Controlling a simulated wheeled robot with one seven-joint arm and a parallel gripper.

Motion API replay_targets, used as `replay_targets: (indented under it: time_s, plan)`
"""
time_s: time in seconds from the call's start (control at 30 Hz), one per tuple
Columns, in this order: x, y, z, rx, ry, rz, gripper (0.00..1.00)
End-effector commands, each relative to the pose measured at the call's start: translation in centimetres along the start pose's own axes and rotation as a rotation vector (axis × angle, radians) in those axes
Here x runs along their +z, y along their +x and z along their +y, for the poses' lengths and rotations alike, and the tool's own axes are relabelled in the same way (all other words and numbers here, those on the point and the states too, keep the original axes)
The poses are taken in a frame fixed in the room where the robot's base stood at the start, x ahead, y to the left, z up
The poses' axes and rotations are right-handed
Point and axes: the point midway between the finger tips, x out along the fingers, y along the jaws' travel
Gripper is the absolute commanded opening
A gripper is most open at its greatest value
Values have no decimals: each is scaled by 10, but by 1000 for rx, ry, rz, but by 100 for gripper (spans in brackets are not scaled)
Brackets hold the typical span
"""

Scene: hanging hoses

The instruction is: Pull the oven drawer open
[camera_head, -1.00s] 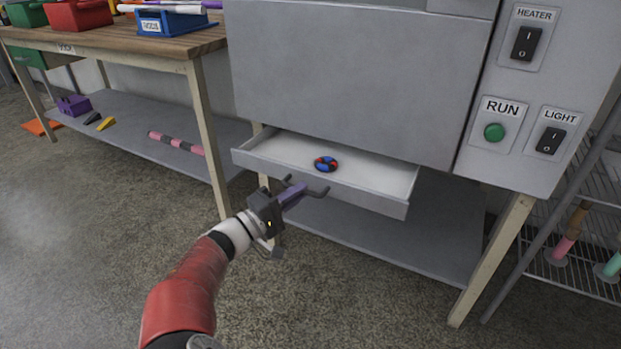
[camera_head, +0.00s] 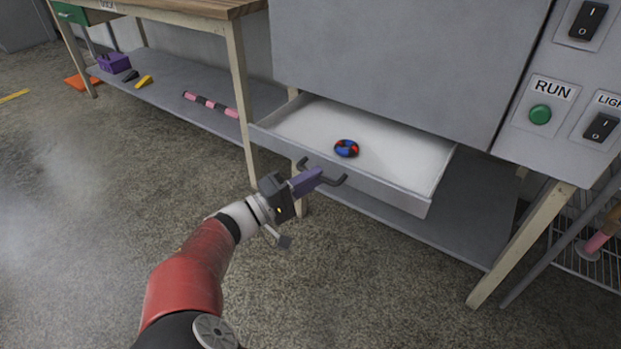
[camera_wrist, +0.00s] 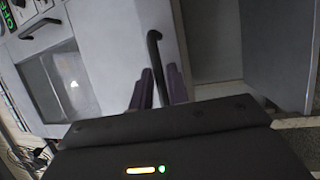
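The oven drawer (camera_head: 385,192) is pulled out from under the grey oven (camera_head: 400,60), its white inside showing. A small ring in blue, red and black (camera_head: 346,148) lies in it. A dark bar handle (camera_head: 334,181) runs along the drawer front. My gripper (camera_head: 308,181) is at the handle, its purple fingers around the bar. In the wrist view, the purple fingers (camera_wrist: 157,88) stand on both sides of the black handle (camera_wrist: 154,50) and look closed on it. The exact finger contact is partly hidden.
A wooden workbench (camera_head: 235,80) with a lower shelf stands at the left, a striped pink bar (camera_head: 212,103) on the shelf. A table leg (camera_head: 520,245) and a wire rack (camera_head: 590,235) are at the right. The floor in front is clear.

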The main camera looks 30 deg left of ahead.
Motion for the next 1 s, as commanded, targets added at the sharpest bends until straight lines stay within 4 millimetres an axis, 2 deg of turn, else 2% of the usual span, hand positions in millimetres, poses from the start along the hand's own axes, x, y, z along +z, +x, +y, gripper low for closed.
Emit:
replay_targets:
  time_s: [0.03,0.1,0.43,0.57,0.8,1.0]
  plan:
    - [0,0,0,0,0,0,24]
    - [0,0,0,0,0,0,32]
    - [-1,-4,0,1,0,2,32]
    - [-1,-20,0,0,0,3,32]
    - [-1,-60,-1,0,0,3,32]
    - [0,-77,0,1,0,2,32]
